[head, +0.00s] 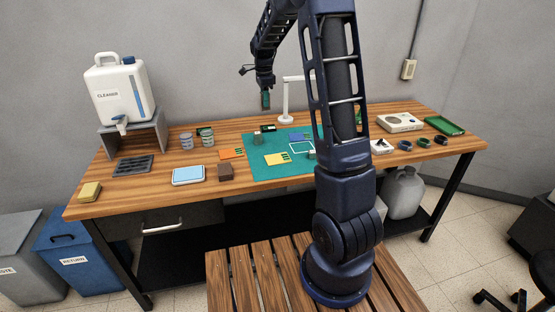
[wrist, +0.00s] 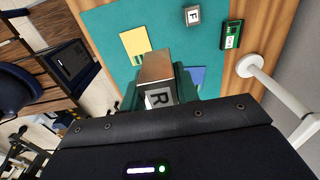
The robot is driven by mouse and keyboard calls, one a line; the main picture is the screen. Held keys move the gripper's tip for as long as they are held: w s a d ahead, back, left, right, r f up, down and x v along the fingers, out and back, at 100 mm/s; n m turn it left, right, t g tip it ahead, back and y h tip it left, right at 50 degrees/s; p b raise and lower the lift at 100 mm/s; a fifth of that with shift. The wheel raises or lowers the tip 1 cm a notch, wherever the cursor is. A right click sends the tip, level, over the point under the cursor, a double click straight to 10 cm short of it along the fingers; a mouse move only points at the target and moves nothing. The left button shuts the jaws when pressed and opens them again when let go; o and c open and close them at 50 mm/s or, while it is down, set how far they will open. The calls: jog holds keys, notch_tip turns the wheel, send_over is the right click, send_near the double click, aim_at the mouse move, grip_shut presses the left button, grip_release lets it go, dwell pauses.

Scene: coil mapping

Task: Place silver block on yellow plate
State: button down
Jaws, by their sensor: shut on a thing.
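My gripper (head: 265,99) is raised above the back of the table in the head view. In the wrist view my gripper (wrist: 158,88) has its green fingers shut on a metallic silver block (wrist: 156,66) with a letter R on one face. The block is held clear above the green mat; it is hard to make out in the head view.
A grey block (head: 258,139) stands on the mat (head: 254,171); a block marked F (wrist: 193,16) shows in the wrist view. A blue plate (head: 297,136) lies behind the yellow one. A white lamp-like stand (head: 285,104) rises close to my gripper.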

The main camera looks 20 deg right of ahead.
send_over(278, 158)
notch_tip(278, 158, down, 21)
jog(key=shift+s+a+r, duration=0.1)
jog(key=shift+s, duration=0.05)
dwell(0.5)
jog(key=c, duration=1)
grip_release()
jog(key=shift+c, duration=0.2)
